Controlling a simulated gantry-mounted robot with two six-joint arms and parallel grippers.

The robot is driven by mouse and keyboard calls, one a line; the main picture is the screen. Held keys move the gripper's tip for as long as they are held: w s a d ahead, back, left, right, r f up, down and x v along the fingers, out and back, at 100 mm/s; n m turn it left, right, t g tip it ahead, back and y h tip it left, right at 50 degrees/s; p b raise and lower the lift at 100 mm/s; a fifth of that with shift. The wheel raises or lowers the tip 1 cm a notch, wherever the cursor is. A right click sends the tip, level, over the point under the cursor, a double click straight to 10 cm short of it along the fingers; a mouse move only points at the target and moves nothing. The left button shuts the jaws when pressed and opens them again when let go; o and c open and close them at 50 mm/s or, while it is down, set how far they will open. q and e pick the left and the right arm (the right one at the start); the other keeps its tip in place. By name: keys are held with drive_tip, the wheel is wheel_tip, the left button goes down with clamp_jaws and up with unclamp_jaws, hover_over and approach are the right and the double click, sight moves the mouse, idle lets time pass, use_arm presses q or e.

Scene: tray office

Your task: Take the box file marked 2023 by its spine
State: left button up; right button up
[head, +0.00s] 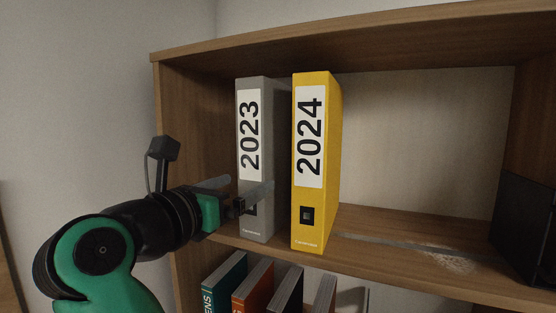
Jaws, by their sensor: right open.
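The grey box file marked 2023 (252,84) stands upright on the shelf, spine facing out. The yellow box file marked 2024 (317,205) stands to its right, with a narrow gap between them. My right gripper (250,182) is open at the lower part of the grey spine, below the label. One finger shows left of the grey file, and the other crosses in front of the spine towards its right edge. I cannot tell whether either finger touches it. The fingers hide part of the spine and its dark finger hole. My left gripper is not in view.
A dark box (525,225) stands at the far right. Several books, one teal (225,285), stand on the shelf below. The cabinet's left side wall is close to the gripper.

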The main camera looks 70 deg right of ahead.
sight(253, 180)
drive_tip(key=d+p, duration=0.1)
drive_tip(key=d, duration=0.5)
drive_tip(key=shift+d+f+p, duration=0.1)
drive_tip(key=shift+d+p, duration=0.15)
drive_tip(key=shift+p, duration=0.15)
drive_tip(key=shift+d+p, duration=0.35)
drive_tip(key=shift+d, duration=0.05)
drive_tip(key=d+p, duration=0.1)
drive_tip(key=d, duration=0.3)
drive_tip(key=shift+w+d+p, duration=0.1)
drive_tip(key=shift+d+p, duration=0.1)
drive_tip(key=shift+p, duration=0.2)
clamp_jaws()
